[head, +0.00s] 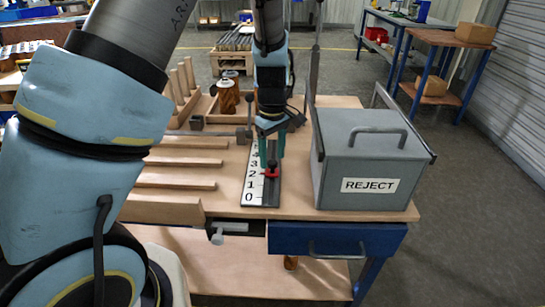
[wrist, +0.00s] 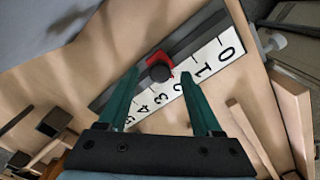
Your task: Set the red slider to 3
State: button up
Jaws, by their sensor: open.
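The red slider (head: 272,173) with its dark round knob sits on a dark rail beside a white number scale (head: 250,187), about level with the 2. The red slider also shows in the wrist view (wrist: 154,60), with the scale (wrist: 215,62) running from 0 at upper right to 5 at lower left. My gripper (head: 271,158) points down over the rail, with its teal fingers apart. In the wrist view my gripper (wrist: 160,76) has one fingertip on each side of the knob in the picture. I cannot tell whether either finger touches it.
A grey REJECT box (head: 365,150) stands close to the right of the rail. Wooden dividers (head: 180,162) lie to the left. A blue drawer (head: 335,238) is below the bench top.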

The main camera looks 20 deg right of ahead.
jog(key=shift+f, duration=0.65)
grip_shut()
dwell(1.0)
